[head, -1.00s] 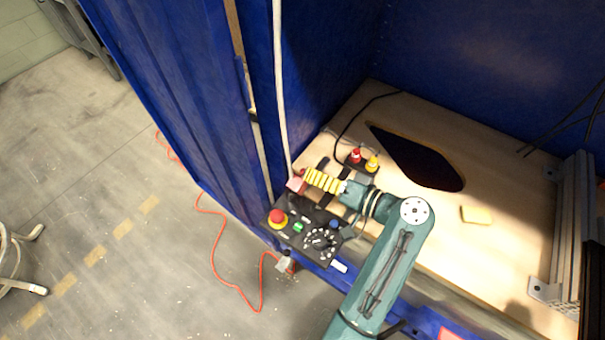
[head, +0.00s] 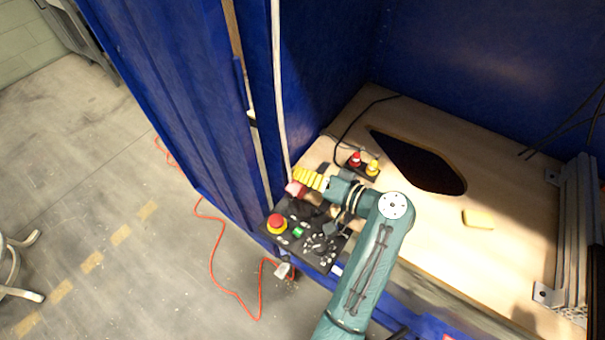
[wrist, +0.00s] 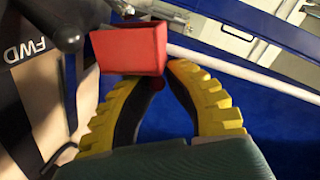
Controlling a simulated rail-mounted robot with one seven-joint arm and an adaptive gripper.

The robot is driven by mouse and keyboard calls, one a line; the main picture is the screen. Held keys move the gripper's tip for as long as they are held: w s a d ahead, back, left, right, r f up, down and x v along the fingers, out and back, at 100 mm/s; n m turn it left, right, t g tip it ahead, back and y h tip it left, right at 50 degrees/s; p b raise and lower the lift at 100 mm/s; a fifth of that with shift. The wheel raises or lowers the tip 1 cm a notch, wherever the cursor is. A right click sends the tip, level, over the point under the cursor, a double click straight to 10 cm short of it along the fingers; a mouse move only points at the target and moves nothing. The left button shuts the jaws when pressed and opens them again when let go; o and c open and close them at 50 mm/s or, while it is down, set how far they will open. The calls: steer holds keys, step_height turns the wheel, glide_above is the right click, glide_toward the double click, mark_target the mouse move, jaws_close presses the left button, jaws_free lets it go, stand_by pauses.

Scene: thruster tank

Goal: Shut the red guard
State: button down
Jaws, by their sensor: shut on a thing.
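The red guard (head: 295,189) is at the back edge of the black control panel (head: 270,238) in the head view, at the tips of my gripper's yellow fingers. In the wrist view the red guard (wrist: 130,50) is a box-like flap that covers part of the left fingertip. My gripper (wrist: 158,78) is closed in on it, with a dark red bit showing between the fingertips. In the head view my gripper (head: 302,181) reaches in from the right. The guard's hinge and what lies under it are hidden.
The panel carries a red mushroom button (head: 277,222), a green button (head: 298,232) and a dial. A small box with red and yellow buttons (head: 364,164) stands on the wooden deck (head: 430,240) behind. A blue curtain and a pale post stand close on the left.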

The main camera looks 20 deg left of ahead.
steer(key=shift+f, duration=0.25)
steer(key=shift+s+a+r+n+t, duration=0.1)
steer(key=shift+s+n+t, duration=0.4)
steer(key=shift+s+n, duration=0.55)
steer(key=shift+w, duration=0.2)
steer(key=c, duration=1.3)
jaws_free()
steer(key=shift+o, duration=1.3)
steer(key=shift+r+n, duration=0.15)
steer(key=shift+n, duration=0.1)
